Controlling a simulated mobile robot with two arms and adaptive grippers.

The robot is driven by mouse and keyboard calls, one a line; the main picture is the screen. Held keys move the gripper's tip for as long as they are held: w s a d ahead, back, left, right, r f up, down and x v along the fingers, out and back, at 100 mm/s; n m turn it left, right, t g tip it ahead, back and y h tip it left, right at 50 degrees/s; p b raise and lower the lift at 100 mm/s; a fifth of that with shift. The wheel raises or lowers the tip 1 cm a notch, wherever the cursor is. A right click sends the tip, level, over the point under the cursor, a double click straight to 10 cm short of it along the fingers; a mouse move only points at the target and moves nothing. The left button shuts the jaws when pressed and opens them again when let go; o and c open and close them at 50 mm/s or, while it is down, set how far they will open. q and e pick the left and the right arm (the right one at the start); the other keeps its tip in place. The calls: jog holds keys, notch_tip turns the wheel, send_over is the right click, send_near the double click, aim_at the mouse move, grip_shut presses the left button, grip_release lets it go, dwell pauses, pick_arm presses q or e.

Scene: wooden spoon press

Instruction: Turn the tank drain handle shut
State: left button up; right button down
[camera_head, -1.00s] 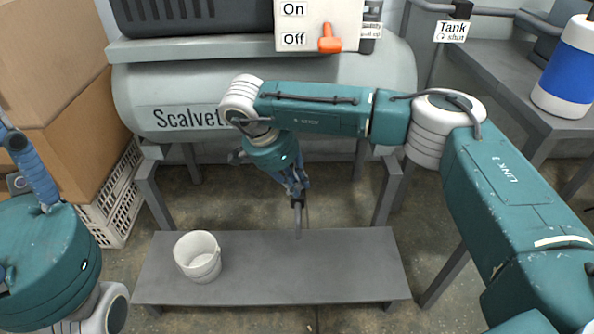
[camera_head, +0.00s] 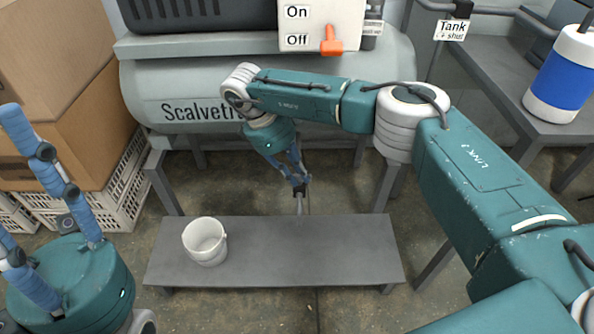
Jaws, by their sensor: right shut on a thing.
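My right gripper (camera_head: 300,188) is below the tank, pointing down above the grey bench. Its fingers are close together, shut on a thin grey bar, seemingly the drain handle (camera_head: 299,205), which shows below the fingertips. My arm and fingers hide its upper part and how it joins the tank. The grey tank (camera_head: 165,85) lies behind my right arm. A sign (camera_head: 452,30) reading "Tank shut" with a turn arrow hangs at the upper right. My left gripper (camera_head: 18,185) is at the left edge, fingers spread and partly cut off, with nothing seen between them.
A white bucket (camera_head: 205,241) stands on the left of the low grey bench (camera_head: 340,255). An On/Off panel with an orange lever (camera_head: 331,42) is above the tank. Cardboard boxes (camera_head: 75,140) and white crates (camera_head: 120,205) stand left. A blue-and-white container (camera_head: 562,75) is on the right table.

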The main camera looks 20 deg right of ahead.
dwell(0.3)
jog(key=c, duration=1.6)
grip_release()
jog(key=shift+c, duration=0.2)
jog(key=v, duration=1.2)
